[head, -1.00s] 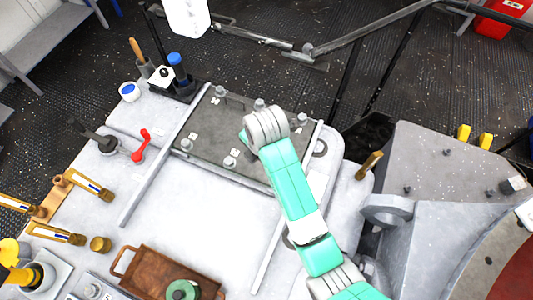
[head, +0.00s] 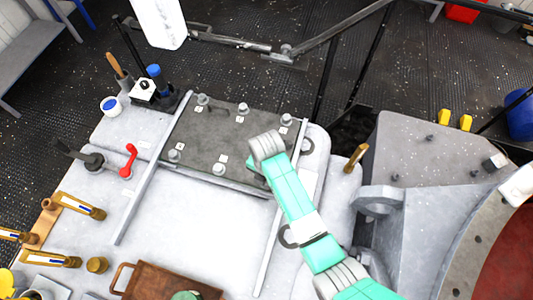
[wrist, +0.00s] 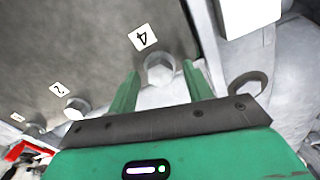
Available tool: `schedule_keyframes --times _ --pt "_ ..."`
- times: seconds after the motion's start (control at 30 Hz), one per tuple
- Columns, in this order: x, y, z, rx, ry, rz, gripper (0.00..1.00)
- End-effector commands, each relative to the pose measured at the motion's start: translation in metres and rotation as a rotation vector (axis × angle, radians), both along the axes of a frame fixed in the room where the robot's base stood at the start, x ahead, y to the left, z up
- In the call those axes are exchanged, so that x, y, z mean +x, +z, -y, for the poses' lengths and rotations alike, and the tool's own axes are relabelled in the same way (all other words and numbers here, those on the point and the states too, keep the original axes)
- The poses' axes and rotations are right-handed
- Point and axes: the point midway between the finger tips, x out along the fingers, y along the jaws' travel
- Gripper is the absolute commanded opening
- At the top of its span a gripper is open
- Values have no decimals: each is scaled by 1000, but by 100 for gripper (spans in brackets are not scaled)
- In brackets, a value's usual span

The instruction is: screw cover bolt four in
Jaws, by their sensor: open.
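The dark cover plate (head: 235,135) lies on the pale machine top, with several hex bolts standing in it beside small white number labels. Cover bolt four (wrist: 160,68) shows in the wrist view by the plate's edge, next to the label "4" (wrist: 144,37). My gripper (wrist: 161,82) is open and empty, its two green fingers on either side of the bolt in the picture. I cannot tell how far the fingertips are from it, or how deep it sits. In the head view my arm hides this corner and bolt, and the fingertips are hidden.
Pale rails (head: 152,168) flank the plate. Another labelled bolt (wrist: 76,107) is left of bolt four in the wrist view. A red-handled lever (head: 129,161) and a blue-capped bottle (head: 157,80) stand left; a brown tray (head: 165,283) lies in front. The pale top before the plate is clear.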

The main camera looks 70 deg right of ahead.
Motion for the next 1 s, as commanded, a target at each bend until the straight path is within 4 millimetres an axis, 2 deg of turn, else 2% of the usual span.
schedule_keyframes --times 0.1,0.3,0.33,0.67,1.0 --pt "0 0 0 0 0 0 48" --pt "0 0 0 0 0 0 9" --pt "0 0 0 0 0 0 5" --pt "0 1 0 0 -53 0 5" --pt "0 1 0 -1 -314 0 5"
